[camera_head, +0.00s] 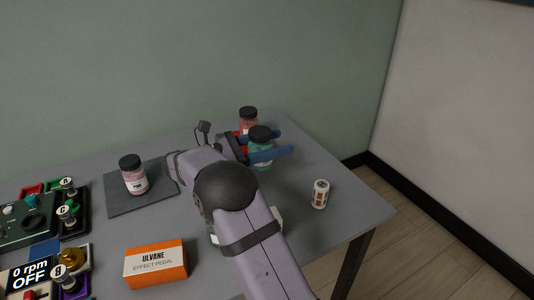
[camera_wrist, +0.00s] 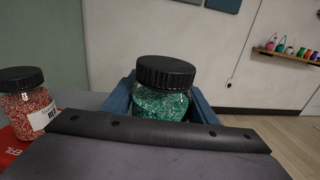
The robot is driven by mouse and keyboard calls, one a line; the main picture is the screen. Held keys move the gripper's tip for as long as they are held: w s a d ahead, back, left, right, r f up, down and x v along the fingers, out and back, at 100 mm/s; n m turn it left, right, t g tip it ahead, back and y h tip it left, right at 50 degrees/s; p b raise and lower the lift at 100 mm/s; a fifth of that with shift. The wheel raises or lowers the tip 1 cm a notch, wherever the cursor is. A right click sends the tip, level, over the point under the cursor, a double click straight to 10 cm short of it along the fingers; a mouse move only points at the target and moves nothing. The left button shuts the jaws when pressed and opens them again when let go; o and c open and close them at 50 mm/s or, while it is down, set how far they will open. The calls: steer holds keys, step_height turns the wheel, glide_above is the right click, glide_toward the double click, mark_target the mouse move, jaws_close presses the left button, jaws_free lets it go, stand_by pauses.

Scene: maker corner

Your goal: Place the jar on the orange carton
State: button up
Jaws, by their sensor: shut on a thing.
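A jar of green granules with a black lid (camera_head: 261,147) is between the blue fingers of my gripper (camera_head: 268,150), which is shut on it. The green jar (camera_wrist: 162,100) is upright in the middle of the wrist view, its lower part hidden by the gripper body. The orange carton (camera_head: 156,264), labelled ULVANE EFFECT PEDAL, lies at the front of the table, to the left of my arm and apart from the gripper. Its white top is bare.
A red-granule jar (camera_wrist: 27,104) stands close beside my gripper on something red. A pink jar (camera_head: 134,175) stands on a dark mat (camera_head: 119,204). A small white-and-brown cylinder (camera_head: 320,194) stands near the right edge. Control boxes (camera_head: 36,222) fill the left.

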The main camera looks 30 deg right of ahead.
steer(key=shift+r, duration=0.1)
steer(key=shift+w+a+r, duration=0.15)
steer(key=shift+w+a, duration=0.05)
steer(key=shift+a, duration=0.2)
steer(key=w+a+r+n+t+p, duration=0.1)
steer(key=a+r+n+t+p, duration=0.2)
steer(key=a, duration=0.5)
steer(key=w+a+r+n+t+p, duration=0.1)
steer(key=w+a+r+t+p, duration=0.15)
steer(key=a+r, duration=0.4)
steer(key=s+a+r+n+t+y+p, duration=0.2)
steer(key=s+a+n+t+p, duration=0.15)
steer(key=a, duration=0.55)
steer(key=s+a+r+n+t+y+p, duration=0.2)
steer(key=s+a+t+p, duration=0.15)
steer(key=a, duration=0.55)
steer(key=s+a+n+t+y+p, duration=0.1)
steer(key=s+a+t+y+p, duration=0.1)
steer(key=s+a+t, duration=0.1)
step_height(320, 180, down, 18)
steer(key=s+d+n+t+y, duration=0.2)
steer(key=shift+d+y+b, duration=0.2)
steer(key=shift+y+b, duration=0.1)
steer(key=shift+b, duration=0.05)
steer(key=shift+f+n, duration=0.1)
steer(key=shift+n, duration=0.15)
